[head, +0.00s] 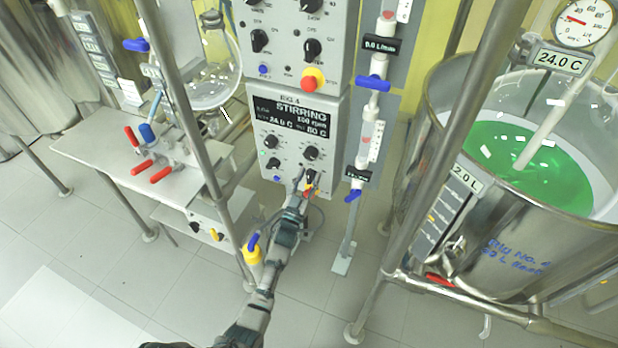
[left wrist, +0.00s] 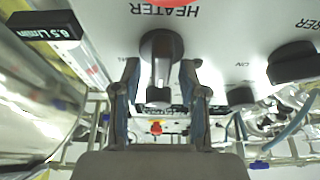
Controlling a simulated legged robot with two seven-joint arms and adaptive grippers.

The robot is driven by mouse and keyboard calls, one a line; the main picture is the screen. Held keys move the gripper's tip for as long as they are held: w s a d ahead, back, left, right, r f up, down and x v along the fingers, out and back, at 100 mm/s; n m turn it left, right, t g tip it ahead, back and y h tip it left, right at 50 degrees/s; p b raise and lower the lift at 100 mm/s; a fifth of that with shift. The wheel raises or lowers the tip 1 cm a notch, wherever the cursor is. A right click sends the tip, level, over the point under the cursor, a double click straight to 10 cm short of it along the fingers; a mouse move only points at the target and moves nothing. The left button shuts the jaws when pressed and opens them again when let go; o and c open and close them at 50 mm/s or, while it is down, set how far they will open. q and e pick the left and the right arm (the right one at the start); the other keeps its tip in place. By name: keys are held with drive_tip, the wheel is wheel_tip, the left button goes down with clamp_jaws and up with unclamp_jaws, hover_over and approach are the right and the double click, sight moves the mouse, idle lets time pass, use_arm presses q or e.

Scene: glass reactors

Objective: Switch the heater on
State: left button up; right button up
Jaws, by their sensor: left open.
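The control panel (head: 297,125) has a display reading "STIRRING", 24.0 C and 60 C, with several black knobs below it. My left gripper (head: 303,182) reaches up to the panel's lower right part and covers some of it. In the left wrist view, the upside-down word HEATER (left wrist: 178,12) is on the panel beside a black knob (left wrist: 160,65). The two fingers of my left gripper (left wrist: 161,78) are open, one on each side of this knob. I cannot tell whether they touch it. My right gripper is not in view.
A steel vessel (head: 480,245) with green liquid stands at the right, behind a metal post (head: 436,150). Flow meters with blue valves (head: 373,83) run beside the panel. A bench (head: 110,160) with red-handled valves is at the left. Another black knob (left wrist: 292,65) sits nearby.

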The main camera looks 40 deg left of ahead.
use_arm(q)
clamp_jaws()
drive_tip(key=shift+s, duration=0.1)
